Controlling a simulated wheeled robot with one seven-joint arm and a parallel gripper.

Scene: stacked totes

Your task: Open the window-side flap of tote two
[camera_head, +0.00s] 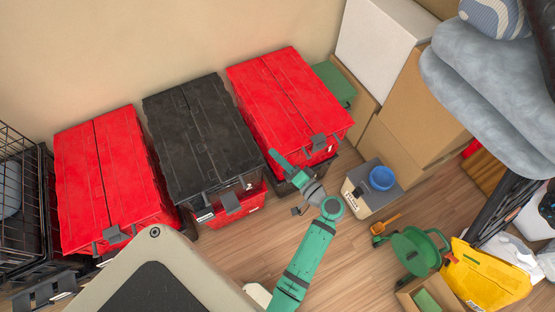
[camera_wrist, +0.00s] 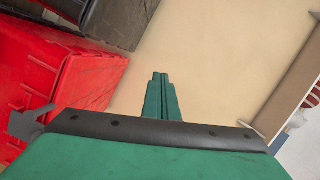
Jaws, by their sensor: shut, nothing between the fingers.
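Three tote stacks stand in a row by the wall: a red tote (camera_head: 85,180) at left, a black tote (camera_head: 178,120) on a red one in the middle, and a red tote (camera_head: 275,85) on a dark one at right. Each lid has two flaps meeting at a seam, all lying closed. My gripper (camera_head: 273,153) is shut and empty, at the front left corner of the right red tote in the head view. In the wrist view, its fingers (camera_wrist: 161,76) point towards the beige wall, with a red tote (camera_wrist: 70,75) to the left.
A grey-topped box with a blue bowl (camera_head: 382,178) stands right of my arm. Cardboard boxes (camera_head: 415,105) and a white box (camera_head: 380,45) fill the back right. Wood floor (camera_head: 225,255) is bare before the totes.

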